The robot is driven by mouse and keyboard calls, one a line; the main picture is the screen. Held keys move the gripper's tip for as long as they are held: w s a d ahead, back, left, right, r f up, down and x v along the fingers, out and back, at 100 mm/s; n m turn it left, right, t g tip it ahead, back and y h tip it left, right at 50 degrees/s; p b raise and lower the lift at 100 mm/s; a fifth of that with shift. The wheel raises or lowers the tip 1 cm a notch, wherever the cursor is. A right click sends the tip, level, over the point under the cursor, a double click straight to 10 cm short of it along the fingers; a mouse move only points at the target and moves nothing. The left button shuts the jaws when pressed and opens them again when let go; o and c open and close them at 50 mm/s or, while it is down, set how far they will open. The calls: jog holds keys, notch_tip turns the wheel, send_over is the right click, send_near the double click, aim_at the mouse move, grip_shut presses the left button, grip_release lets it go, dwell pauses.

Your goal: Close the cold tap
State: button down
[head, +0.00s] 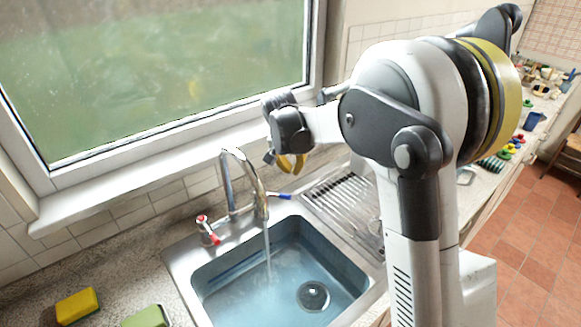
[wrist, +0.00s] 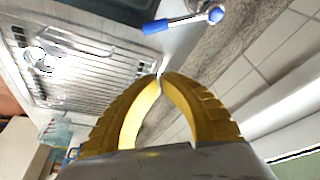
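The cold tap (head: 279,196) has a blue lever and sits to the right of the spout; its blue lever (wrist: 168,24) also shows at the top of the wrist view. The chrome spout (head: 240,165) arches over the sink, and a stream of water falls from it. My gripper (head: 288,165) is above and behind the cold tap in the head view. In the wrist view its yellow fingertips (wrist: 161,76) come together with nothing visible between them, apart from the blue lever.
The red-handled tap (head: 207,230) stands left of the spout. The sink basin (head: 232,285) holds water. The ribbed drainboard (head: 345,205) is at the right. The window sill (head: 130,189) runs behind. A yellow sponge (head: 77,306) and a green sponge (head: 146,317) lie on the left counter.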

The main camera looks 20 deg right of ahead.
aim_at(287, 198)
notch_tip(287, 198, down, 6)
jog(key=s+a+b, duration=0.1)
jog(key=b, duration=0.1)
jog(key=shift+s+r, duration=0.15)
jog(key=shift+s, duration=0.2)
jog(key=shift+s+a, duration=0.1)
jog(key=shift+a, duration=0.05)
jog(key=s+a+m, duration=0.2)
jog(key=s, duration=0.1)
jog(key=shift+s+m+g+h, duration=0.1)
jog(key=shift+m+g+h, duration=0.3)
jog(key=shift+s+a, duration=0.25)
